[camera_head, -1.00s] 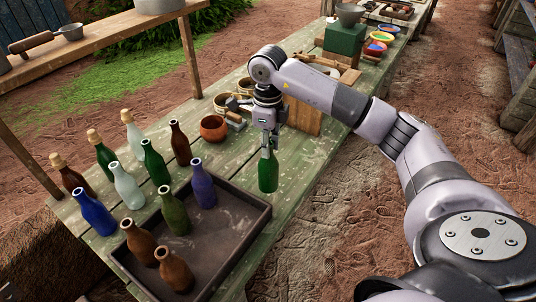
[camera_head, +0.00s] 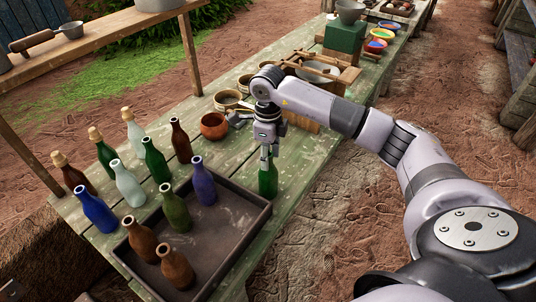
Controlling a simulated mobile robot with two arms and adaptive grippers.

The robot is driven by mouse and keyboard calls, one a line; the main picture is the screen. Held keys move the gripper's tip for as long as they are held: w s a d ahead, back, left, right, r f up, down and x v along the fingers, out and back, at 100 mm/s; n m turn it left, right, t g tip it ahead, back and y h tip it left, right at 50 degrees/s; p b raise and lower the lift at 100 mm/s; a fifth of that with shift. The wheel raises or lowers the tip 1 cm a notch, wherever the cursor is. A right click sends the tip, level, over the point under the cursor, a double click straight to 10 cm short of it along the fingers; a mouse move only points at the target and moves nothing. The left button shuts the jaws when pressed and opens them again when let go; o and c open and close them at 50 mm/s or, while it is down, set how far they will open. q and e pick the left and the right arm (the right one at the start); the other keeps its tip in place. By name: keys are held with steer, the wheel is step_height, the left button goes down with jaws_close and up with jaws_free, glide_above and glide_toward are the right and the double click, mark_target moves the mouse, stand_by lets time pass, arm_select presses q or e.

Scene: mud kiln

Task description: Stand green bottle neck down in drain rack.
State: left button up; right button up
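The green bottle (camera_head: 268,183) is upright, neck up, beside the back right corner of the dark tray. My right gripper (camera_head: 267,158) comes down on it from above and is shut around its neck. I cannot tell whether its base touches the table. My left gripper is out of view. I cannot surely pick out a drain rack; a wooden frame (camera_head: 321,70) with a grey round thing in it lies farther back on the table.
The dark tray (camera_head: 238,249) holds several bottles. Other bottles, such as a dark green one (camera_head: 156,163), stand on the green table (camera_head: 225,152) to its left. An orange pot (camera_head: 213,126) stands behind. A green block (camera_head: 345,37) is at the far end.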

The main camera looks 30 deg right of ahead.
steer(key=shift+o, duration=0.3)
steer(key=shift+r, duration=0.1)
steer(key=shift+r, duration=0.2)
step_height(320, 180, up, 12)
steer(key=b, duration=0.2)
steer(key=shift+f, duration=0.15)
steer(key=shift+f, duration=0.1)
